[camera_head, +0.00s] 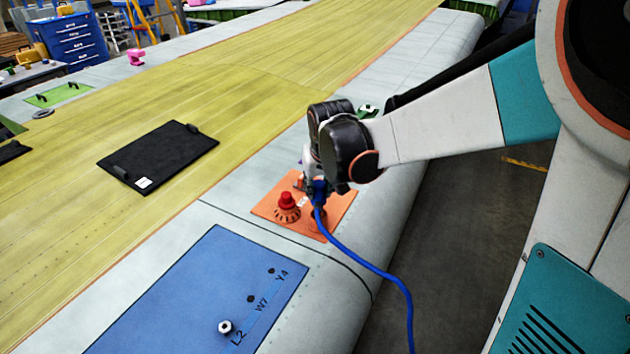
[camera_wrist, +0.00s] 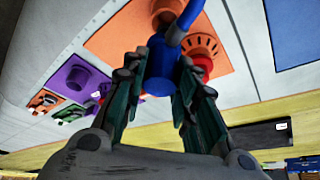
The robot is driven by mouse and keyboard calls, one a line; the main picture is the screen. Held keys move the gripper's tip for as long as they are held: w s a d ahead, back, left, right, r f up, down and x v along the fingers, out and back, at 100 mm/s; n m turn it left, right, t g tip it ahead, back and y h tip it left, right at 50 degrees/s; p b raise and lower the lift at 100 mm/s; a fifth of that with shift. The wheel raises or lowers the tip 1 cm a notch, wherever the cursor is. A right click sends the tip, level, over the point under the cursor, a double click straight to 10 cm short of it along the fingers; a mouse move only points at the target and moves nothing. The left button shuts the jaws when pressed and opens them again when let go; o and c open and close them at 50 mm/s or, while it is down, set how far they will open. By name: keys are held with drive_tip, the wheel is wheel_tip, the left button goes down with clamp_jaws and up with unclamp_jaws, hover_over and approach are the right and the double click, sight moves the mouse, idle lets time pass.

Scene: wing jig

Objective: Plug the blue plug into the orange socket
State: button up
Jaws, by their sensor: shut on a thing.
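My gripper (camera_head: 319,182) is shut on the blue plug, over the orange plate (camera_head: 342,208). In the wrist view, the blue plug (camera_wrist: 161,72) sits between the two fingers of the gripper (camera_wrist: 158,80). A blue cable (camera_head: 375,266) runs from the plug across the wing edge. The orange socket (camera_head: 318,222) is on the plate, partly hidden behind the cable; it also shows in the wrist view (camera_wrist: 164,10), beyond the plug. The plug appears apart from the socket, though the exact gap cannot be told.
A red plug (camera_head: 287,200) stands in a ribbed orange ring beside the socket. The wrist view shows a purple plate and socket (camera_wrist: 77,78) and a green one (camera_wrist: 70,113) nearby. A blue panel (camera_head: 190,300) and a black panel (camera_head: 160,155) lie on the wing.

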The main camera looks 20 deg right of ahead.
sight(319, 197)
drive_tip(key=shift+s+f, duration=0.15)
drive_tip(key=shift+f+b, duration=1.6)
drive_tip(key=shift+f, duration=0.15)
idle(0.9)
drive_tip(key=o, duration=1.1)
drive_tip(key=shift+r, duration=0.1)
drive_tip(key=v, duration=1.2)
